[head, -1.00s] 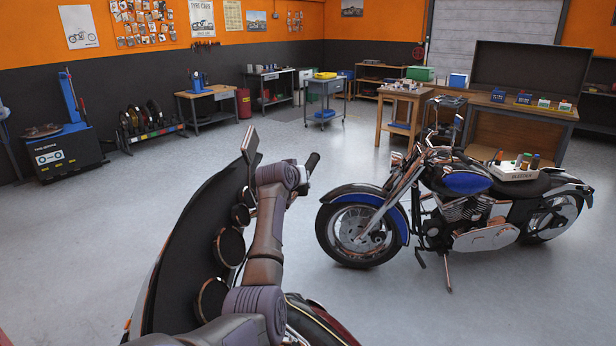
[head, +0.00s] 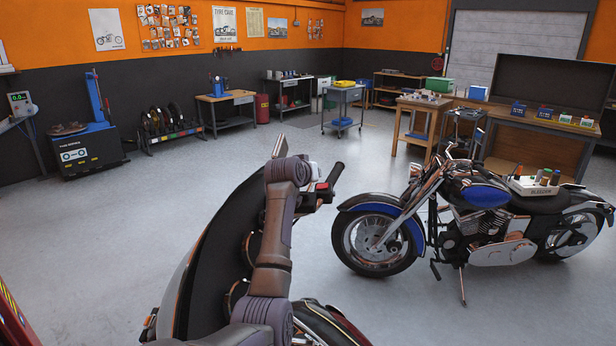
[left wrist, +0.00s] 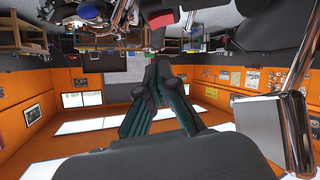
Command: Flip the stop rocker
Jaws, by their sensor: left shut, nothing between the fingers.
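A small red switch part (head: 322,187), which looks like the stop rocker, is on the handlebar of the near motorcycle, beside its black grip (head: 335,174). In the head view my left arm reaches over this motorcycle and its wrist hides most of the gripper. In the left wrist view my left gripper (left wrist: 160,72) has its dark fingers brought together, empty. A red piece (left wrist: 157,38) on a dark housing appears just beyond the fingertips; I cannot tell whether they touch. My right gripper is not in view.
The near motorcycle's dark fairing (head: 222,235) lies left of and below my arm. A chrome-edged mirror-like part (left wrist: 268,125) is close on the right in the left wrist view. A blue motorcycle (head: 480,215) stands to the right. Grey floor between is clear.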

